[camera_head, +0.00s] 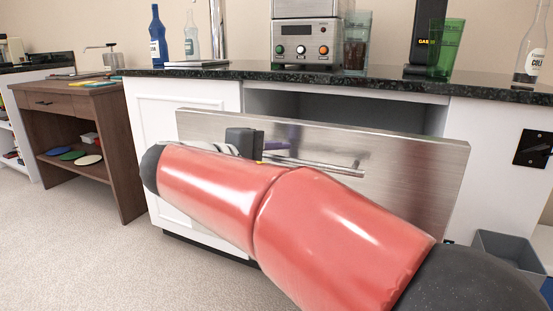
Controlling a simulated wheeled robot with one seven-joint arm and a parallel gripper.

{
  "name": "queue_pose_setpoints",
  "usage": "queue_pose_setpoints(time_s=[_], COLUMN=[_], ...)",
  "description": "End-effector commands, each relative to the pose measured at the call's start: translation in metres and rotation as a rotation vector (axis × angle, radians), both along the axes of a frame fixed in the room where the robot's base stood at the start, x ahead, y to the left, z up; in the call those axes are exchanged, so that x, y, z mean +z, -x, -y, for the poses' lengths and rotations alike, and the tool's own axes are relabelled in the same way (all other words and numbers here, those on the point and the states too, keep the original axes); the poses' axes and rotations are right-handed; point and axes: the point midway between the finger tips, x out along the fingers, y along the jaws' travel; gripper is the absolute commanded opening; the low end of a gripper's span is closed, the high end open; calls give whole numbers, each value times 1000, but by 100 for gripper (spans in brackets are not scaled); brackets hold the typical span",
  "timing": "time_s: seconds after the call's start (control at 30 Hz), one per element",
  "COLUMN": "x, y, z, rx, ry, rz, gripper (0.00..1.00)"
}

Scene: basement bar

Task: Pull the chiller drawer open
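The chiller drawer has a wide brushed-steel front (420,170) and stands out from the white counter, its top tilted in the picture. A grey opening (350,108) shows behind its upper edge. A steel bar handle (325,167) runs across the front; its left part is hidden. My gripper (248,144) is at the handle's left part, mostly hidden behind my red arm. Its dark body shows against the drawer front. Whether its fingers are closed around the bar cannot be seen.
A dark stone counter top (210,73) carries a steel machine (305,40), bottles and green cups. A brown wooden side table (110,130) stands at left. A grey bin (500,248) stands at lower right. Carpet at lower left is clear.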

Motion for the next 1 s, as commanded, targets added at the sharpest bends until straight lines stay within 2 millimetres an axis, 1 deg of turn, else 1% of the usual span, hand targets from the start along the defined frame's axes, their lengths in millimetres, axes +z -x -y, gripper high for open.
queue_pose_setpoints(time_s=[0.17,0.5,0.6,0.73,1.0], x=[2,14,15,16,16], y=[4,38,44,48,48], z=[-6,-48,-55,-60,-60], rx=[2,3,1,0,0], ry=[0,-1,0,0,0], rz=[0,0,0,0,0], gripper=[34,34,34,34,34])
